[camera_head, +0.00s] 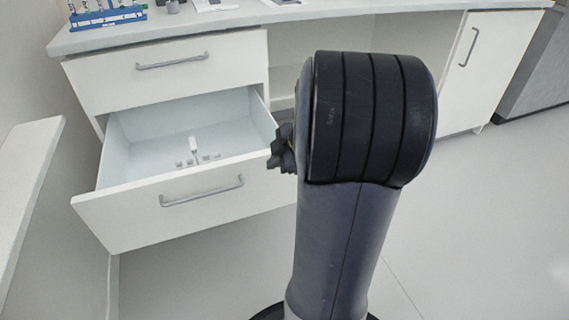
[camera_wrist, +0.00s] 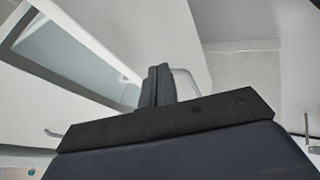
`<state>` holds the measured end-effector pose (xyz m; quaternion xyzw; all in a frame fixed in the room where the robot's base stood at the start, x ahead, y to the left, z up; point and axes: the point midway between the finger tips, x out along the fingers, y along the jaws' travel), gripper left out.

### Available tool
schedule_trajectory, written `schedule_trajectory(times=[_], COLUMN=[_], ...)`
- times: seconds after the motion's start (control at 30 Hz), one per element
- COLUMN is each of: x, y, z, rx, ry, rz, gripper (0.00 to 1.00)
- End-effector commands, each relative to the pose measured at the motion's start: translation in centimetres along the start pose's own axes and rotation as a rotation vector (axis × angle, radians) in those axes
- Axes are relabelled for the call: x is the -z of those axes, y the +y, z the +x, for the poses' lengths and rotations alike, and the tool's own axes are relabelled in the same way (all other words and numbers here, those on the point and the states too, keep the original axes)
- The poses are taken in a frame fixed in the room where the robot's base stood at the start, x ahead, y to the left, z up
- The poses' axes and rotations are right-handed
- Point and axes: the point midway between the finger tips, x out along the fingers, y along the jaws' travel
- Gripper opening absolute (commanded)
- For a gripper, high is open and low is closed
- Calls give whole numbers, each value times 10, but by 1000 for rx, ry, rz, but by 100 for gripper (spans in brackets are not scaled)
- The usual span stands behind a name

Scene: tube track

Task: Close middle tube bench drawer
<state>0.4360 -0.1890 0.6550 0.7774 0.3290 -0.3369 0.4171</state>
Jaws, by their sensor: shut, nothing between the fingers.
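The middle drawer (camera_head: 180,200) of the white tube bench is pulled far out, and its pale interior shows from above in the head view. Its grey bar handle (camera_head: 202,190) is on the front panel. In the wrist view the drawer's front (camera_wrist: 150,35) fills the upper left, with the open interior beside it. My gripper (camera_wrist: 158,72) has its two dark fingers together and empty, pointing at the drawer front next to the handle (camera_wrist: 184,84). Whether they touch it I cannot tell. In the head view my arm hides most of the gripper, near the drawer's right end.
The closed top drawer (camera_head: 160,72) is above, under the bench top (camera_head: 230,18), which carries a blue tube rack (camera_head: 108,18). Small items (camera_head: 195,155) lie in the open drawer. A cabinet door (camera_head: 495,60) is at right. A white ledge (camera_head: 28,175) stands at left. The right floor is clear.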

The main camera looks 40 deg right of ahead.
Motion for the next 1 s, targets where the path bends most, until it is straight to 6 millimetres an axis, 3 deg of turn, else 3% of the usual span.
schedule_trajectory(times=[0.23, 0.77, 1.0], x=[0, 0, 0], y=[18, 24, 53], z=[9, 13, 30], rx=[2, 3, 3], ry=[0, 0, 1], rz=[0, 1, -1], gripper=[0, 0, 0])
